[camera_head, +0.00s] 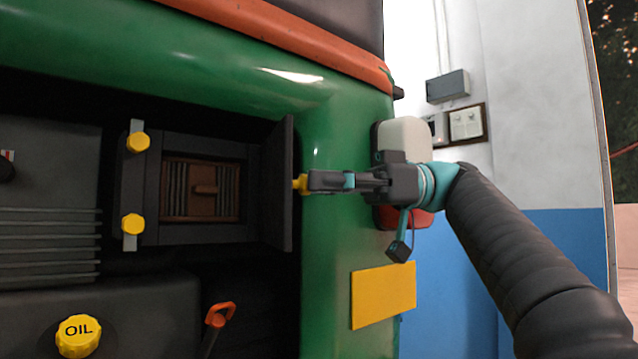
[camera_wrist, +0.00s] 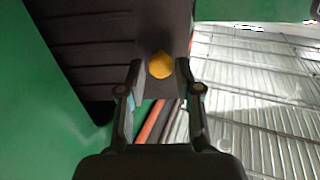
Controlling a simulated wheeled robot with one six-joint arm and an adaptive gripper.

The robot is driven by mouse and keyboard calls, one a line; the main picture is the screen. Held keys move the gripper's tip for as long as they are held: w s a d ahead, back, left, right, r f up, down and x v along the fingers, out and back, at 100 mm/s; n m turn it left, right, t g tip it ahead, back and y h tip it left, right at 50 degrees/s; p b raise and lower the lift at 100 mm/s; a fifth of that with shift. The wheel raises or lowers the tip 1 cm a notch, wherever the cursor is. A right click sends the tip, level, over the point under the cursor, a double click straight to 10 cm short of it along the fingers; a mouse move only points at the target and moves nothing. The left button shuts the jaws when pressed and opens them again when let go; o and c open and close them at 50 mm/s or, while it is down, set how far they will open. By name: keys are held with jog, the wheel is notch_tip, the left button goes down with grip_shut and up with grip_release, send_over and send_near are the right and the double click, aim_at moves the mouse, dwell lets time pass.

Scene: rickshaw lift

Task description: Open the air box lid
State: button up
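The air box (camera_head: 148,190) is on the left in the head view, with a brown slatted filter (camera_head: 201,190) showing inside. Its dark lid (camera_head: 277,190) stands swung out at the box's right side, seen nearly edge-on. A yellow knob (camera_head: 300,184) sticks out from the lid's outer face; a yellow knob also shows in the wrist view (camera_wrist: 160,66). My gripper (camera_head: 311,181) is at this knob, pointing left. In the wrist view my gripper (camera_wrist: 160,74) has its fingers apart, with the knob between or just beyond the tips. I cannot tell whether they touch it.
Two yellow knobs (camera_head: 138,141) (camera_head: 132,224) sit on the box's left side. Below are a yellow oil cap (camera_head: 79,335) and an orange-handled stick (camera_head: 220,314). The green body panel (camera_head: 336,240) stands close to my gripper, with a yellow plate (camera_head: 383,295) on it.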

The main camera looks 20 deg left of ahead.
jog(key=shift+o, duration=0.5)
jog(key=v, duration=0.7)
jog(key=shift+d, duration=0.2)
jog(key=shift+w, duration=0.15)
